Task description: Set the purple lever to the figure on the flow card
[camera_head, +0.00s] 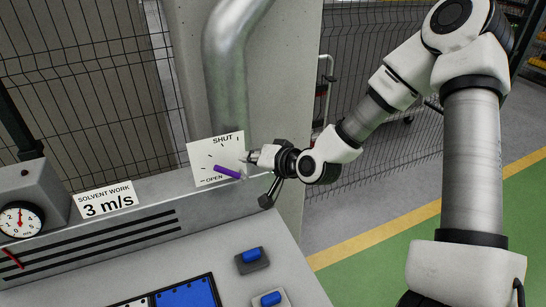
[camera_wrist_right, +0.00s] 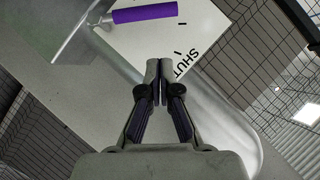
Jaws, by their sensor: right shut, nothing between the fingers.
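The purple lever (camera_head: 227,172) sits on a white dial plate (camera_head: 203,155) marked SHUT at the top and OPEN at the bottom, with tick marks between. It lies nearer the OPEN end, slanting down to the right. It also shows in the right wrist view (camera_wrist_right: 145,15). The flow card (camera_head: 106,200) reads "SOLVENT WORK 3 m/s". A round gauge (camera_head: 20,219) with a red needle stands at the far left. My right gripper (camera_head: 250,157) is shut and empty at the plate's right edge, apart from the lever; its fingertips (camera_wrist_right: 158,66) touch each other. My left gripper is not in view.
A grey pipe (camera_head: 225,80) rises above the dial plate. A console with blue switches (camera_head: 250,255) and a blue screen (camera_head: 186,294) fills the foreground. Wire mesh fencing (camera_head: 80,90) stands behind. Open floor lies to the right.

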